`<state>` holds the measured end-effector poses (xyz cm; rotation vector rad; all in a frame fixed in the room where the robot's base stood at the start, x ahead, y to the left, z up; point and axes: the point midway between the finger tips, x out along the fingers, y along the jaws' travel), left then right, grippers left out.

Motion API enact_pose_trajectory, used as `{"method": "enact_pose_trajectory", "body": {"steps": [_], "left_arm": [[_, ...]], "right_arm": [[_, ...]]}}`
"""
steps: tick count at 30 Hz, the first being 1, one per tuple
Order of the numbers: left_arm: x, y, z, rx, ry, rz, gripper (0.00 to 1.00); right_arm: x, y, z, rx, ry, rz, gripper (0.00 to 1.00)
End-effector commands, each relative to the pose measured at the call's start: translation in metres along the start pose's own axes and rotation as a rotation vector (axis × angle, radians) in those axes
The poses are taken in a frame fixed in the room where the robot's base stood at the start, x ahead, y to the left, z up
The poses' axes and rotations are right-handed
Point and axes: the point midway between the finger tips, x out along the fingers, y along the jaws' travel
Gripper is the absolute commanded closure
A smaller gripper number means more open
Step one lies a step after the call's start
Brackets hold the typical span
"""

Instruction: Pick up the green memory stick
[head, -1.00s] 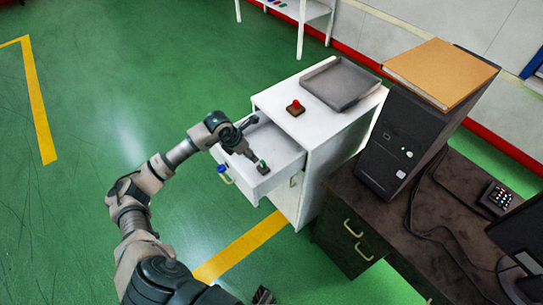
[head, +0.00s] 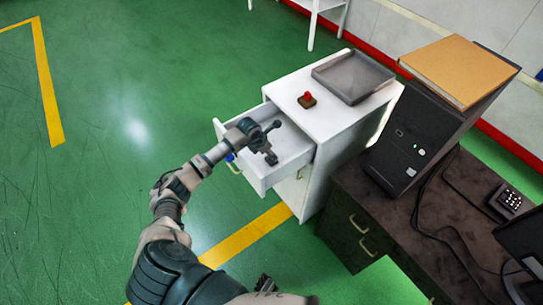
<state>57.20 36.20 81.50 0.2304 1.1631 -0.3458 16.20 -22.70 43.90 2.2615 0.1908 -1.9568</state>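The white drawer (head: 292,148) of the white cabinet (head: 325,123) is pulled open toward the left. My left gripper (head: 271,159) is over the drawer and points down into it. It is small and dark, so I cannot tell whether its fingers are open or shut. I cannot make out the green memory stick now; the gripper or hand may hide it. A small blue thing (head: 230,157) shows at the drawer's front, beside my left forearm. A dark part at the bottom edge (head: 265,283) may be my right gripper, and its fingers are not clear.
On the cabinet top are a red button on a brown base (head: 307,100) and a grey tray (head: 352,76). A dark desk (head: 400,205) stands to the right with a black computer tower (head: 415,135) and an orange-brown folder (head: 459,70). The green floor at left is clear.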

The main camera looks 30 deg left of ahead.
Motion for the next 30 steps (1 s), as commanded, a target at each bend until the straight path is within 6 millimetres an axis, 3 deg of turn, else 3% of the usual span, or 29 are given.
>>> {"method": "enact_pose_trajectory", "body": {"steps": [5,13,18,30], "left_arm": [[0.023,-0.001,0.003,-0.001,0.0,-0.001,0.46],[0.025,-0.002,0.004,0.003,0.0,0.004,0.46],[0.025,-0.001,0.003,0.001,-0.001,0.002,0.88],[0.023,0.0,0.003,0.001,-0.001,0.002,0.92]], "right_arm": [[-0.002,-0.011,-0.002,-0.001,0.001,-0.014,0.6],[-0.005,-0.015,-0.003,-0.001,0.001,-0.02,0.6],[-0.004,-0.013,0.004,-0.001,-0.01,-0.016,0.6],[-0.004,-0.009,0.003,0.001,-0.007,-0.012,0.6]]}}
